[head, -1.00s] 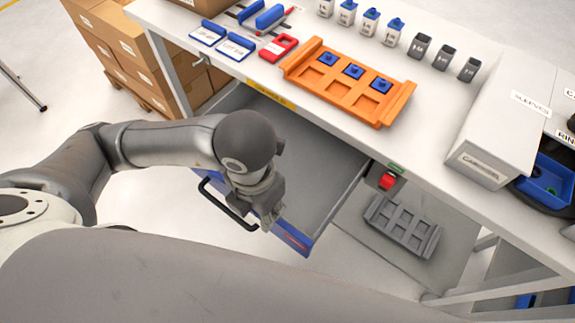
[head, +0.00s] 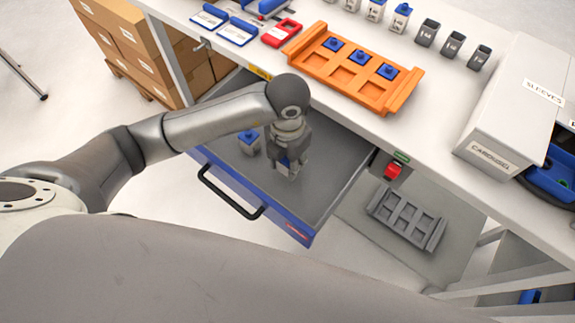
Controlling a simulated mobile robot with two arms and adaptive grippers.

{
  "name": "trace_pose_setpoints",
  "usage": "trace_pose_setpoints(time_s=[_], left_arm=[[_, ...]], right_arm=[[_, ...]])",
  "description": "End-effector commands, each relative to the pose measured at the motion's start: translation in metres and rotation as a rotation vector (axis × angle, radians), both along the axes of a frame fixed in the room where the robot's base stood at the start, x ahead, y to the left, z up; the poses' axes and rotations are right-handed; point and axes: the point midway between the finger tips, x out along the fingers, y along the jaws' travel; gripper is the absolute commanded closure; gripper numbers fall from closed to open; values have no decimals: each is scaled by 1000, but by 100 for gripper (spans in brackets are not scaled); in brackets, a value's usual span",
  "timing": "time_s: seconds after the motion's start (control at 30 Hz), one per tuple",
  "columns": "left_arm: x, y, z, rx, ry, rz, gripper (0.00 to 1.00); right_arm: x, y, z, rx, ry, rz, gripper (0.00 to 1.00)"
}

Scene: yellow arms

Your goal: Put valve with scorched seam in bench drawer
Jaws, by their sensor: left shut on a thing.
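The bench drawer (head: 335,185) is pulled open, with a blue front and a black handle. My left gripper (head: 287,168) points down inside the drawer's outline and is shut on a small valve (head: 283,161), of which only a bluish-white bit shows between the fingers. I cannot tell if it touches the drawer floor. Another valve (head: 248,144), with a blue top and grey body, stands in the drawer to the left of the gripper. No scorched seam can be made out on either. My right gripper is not in view.
An orange tray (head: 402,101) with several blue-topped pieces lies on the bench above the drawer. A grey slotted tray (head: 377,208) lies below, right of the drawer. A red button (head: 393,171) sits beside the drawer. The drawer's right part is clear.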

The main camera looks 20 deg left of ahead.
Motion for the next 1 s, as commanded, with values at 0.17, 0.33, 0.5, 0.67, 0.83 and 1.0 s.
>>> trace_pose_setpoints(time_s=[0.17,0.33,0.5,0.67,0.83,1.0], left_arm=[[-2,0,-26,0,4,0,90],[-1,0,-29,0,0,-1,90],[-1,0,-32,0,1,-1,90],[-1,0,-32,0,1,0,51],[-1,0,-32,0,1,0,43],[-1,0,-32,0,1,0,43]], right_arm=[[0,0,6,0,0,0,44],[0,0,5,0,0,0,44],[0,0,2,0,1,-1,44],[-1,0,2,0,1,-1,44],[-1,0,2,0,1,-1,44],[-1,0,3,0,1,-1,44]])
